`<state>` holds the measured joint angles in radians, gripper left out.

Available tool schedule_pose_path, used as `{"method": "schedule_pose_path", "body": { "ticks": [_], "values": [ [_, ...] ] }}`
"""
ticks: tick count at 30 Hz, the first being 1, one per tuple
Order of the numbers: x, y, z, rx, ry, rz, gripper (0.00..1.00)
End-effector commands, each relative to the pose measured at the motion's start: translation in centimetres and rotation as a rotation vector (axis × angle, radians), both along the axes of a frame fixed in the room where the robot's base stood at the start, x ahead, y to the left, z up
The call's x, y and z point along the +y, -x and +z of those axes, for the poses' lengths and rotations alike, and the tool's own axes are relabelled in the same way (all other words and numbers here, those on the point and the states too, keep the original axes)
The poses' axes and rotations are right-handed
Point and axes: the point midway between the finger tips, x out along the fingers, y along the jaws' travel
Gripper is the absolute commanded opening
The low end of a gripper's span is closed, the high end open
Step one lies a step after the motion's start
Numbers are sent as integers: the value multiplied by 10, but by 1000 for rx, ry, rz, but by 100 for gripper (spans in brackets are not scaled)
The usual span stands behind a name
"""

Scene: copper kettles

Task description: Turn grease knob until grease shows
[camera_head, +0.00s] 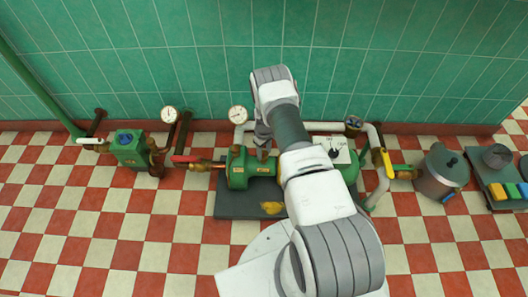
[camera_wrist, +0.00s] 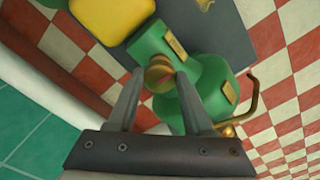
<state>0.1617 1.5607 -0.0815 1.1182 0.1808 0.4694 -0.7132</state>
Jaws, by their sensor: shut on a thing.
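The grease knob (camera_wrist: 158,72) is a small round brass-coloured cap on top of the green pump housing (camera_wrist: 170,52). In the wrist view it sits between the two fingers of my gripper (camera_wrist: 157,84), which is shut on it. A small pinkish-red patch shows on the knob's near side; I cannot tell whether it is grease. In the head view my gripper (camera_head: 263,138) reaches down onto the green pump (camera_head: 238,168), and my arm hides part of the machine.
Gauges (camera_head: 238,114) stand behind the pump. A red-handled valve (camera_head: 190,160) is left, a yellow-handled valve (camera_head: 388,164) right. A yellow patch (camera_head: 272,208) lies on the dark base plate (camera_head: 235,206). A metal pot (camera_head: 441,172) stands further right. The front-left checkered floor is clear.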

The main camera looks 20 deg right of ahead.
Motion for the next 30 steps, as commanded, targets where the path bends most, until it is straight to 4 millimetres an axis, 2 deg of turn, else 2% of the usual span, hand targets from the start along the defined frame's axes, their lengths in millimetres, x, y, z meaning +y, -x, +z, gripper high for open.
{"method": "schedule_pose_path", "body": {
  "ticks": [8, 14, 30],
  "values": [
    [0, 0, 0, 0, 0, -32, 0],
    [0, 0, 0, 0, 0, -132, 0],
    [2, 0, 0, 0, 0, -622, 0]
  ]
}}
